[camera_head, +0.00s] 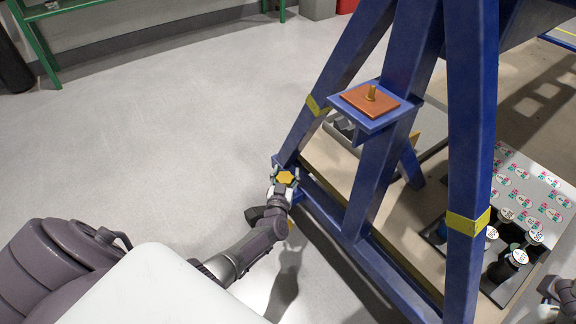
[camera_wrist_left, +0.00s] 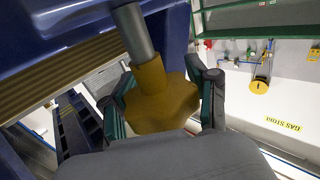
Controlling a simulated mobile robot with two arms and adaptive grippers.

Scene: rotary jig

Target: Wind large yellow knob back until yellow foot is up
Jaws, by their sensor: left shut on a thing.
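The large yellow knob (camera_head: 287,177) sits at the near-left lower corner of the blue jig frame. In the left wrist view the knob (camera_wrist_left: 160,98) is lobed, on a grey metal shaft that runs into a blue beam. My left gripper (camera_head: 285,178) is shut on it, with one green-padded finger at each side.
The blue frame (camera_head: 470,130) with yellow bands fills the right. A blue shelf with an orange plate (camera_head: 369,101) juts out above the knob. A tray of dark parts and a printed sheet (camera_head: 535,185) lie inside the frame. The grey floor (camera_head: 170,130) to the left is clear.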

